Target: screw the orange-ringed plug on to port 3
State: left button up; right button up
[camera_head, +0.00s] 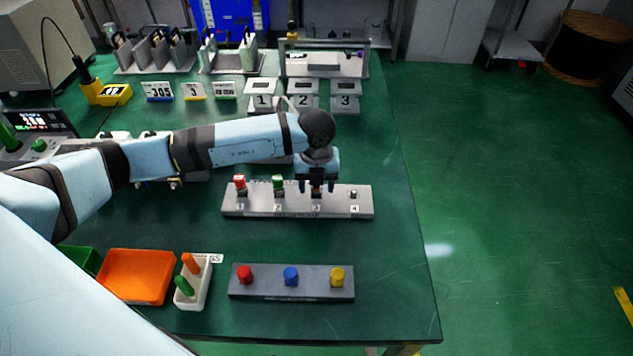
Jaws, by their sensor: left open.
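The grey port strip (228,207) lies mid-table with ports numbered 1 to 4. A red-topped plug (240,183) stands on port 1 and a green-topped plug (278,184) on port 2. Port 4 (354,195) shows only a small bare metal fitting. My left gripper (317,187) points down over port 3, with its two dark fingers apart on either side of a small dark, reddish piece at that port. The gripper partly hides this piece; I cannot make out an orange ring or whether it is seated. My right gripper is not in view.
In front lies a grey block (262,287) with red, blue and yellow knobs. A white holder (204,292) with orange and green handles and an orange tray (135,277) stand to its left. Numbered stands (303,104) are behind. The table's right side is clear.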

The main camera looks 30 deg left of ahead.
pick_arm(q)
notch_tip(320, 180, up, 14)
jog(key=shift+p, duration=0.35)
jog(key=shift+s+f, duration=0.1)
jog(key=shift+f, duration=0.1)
dwell(0.4)
